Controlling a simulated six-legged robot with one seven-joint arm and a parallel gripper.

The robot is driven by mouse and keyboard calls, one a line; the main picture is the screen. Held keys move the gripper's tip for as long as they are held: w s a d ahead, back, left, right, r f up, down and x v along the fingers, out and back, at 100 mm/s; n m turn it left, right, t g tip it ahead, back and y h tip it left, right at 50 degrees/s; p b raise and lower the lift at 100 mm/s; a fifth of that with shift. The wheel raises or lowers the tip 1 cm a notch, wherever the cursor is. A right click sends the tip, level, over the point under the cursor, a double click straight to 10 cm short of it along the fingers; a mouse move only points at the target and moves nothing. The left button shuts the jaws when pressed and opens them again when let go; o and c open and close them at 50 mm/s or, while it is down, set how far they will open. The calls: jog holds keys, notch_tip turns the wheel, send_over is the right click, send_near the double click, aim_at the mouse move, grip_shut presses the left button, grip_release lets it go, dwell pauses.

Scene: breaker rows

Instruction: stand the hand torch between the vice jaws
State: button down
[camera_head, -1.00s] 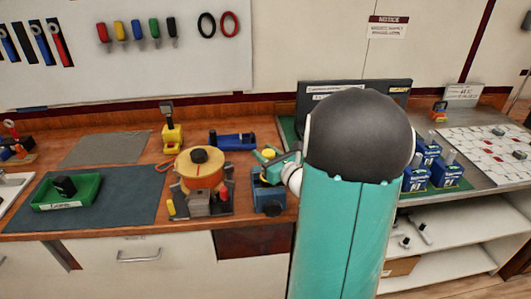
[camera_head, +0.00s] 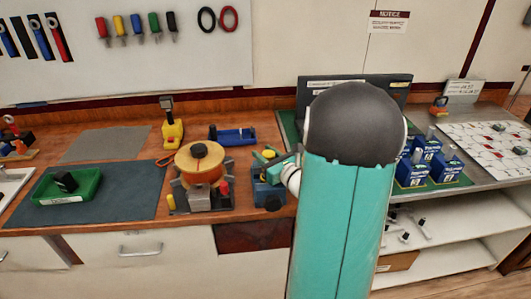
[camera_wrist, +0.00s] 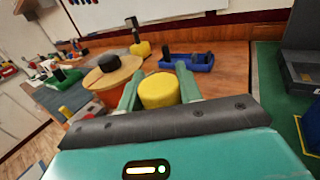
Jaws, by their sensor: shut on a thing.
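The hand torch, a short yellow cylinder (camera_wrist: 159,91), is between the two green fingers of my gripper (camera_wrist: 160,88) in the wrist view. My gripper is shut on it. In the head view, the torch's yellow top (camera_head: 268,153) shows at my gripper (camera_head: 270,158), just above the blue vice (camera_head: 267,190) at the bench's front edge. The torch looks roughly upright. Its lower end and the vice jaws are hidden, so I cannot tell whether it touches the vice. The vice is not clearly visible in the wrist view.
An orange drum with a black knob (camera_head: 200,168) stands close left of the vice. Behind are a blue holder (camera_head: 232,135) and a yellow tool (camera_head: 172,130). A green tray (camera_head: 70,186) lies far left. Blue boxes (camera_head: 430,168) stand right of my arm.

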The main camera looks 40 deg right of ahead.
jog(key=shift+f, duration=0.65)
dwell(0.3)
jog(key=c, duration=0.9)
grip_release()
jog(key=shift+o, duration=0.2)
jog(key=s, duration=1.3)
jog(key=shift+s+a, duration=0.4)
jog(key=shift+a, duration=0.05)
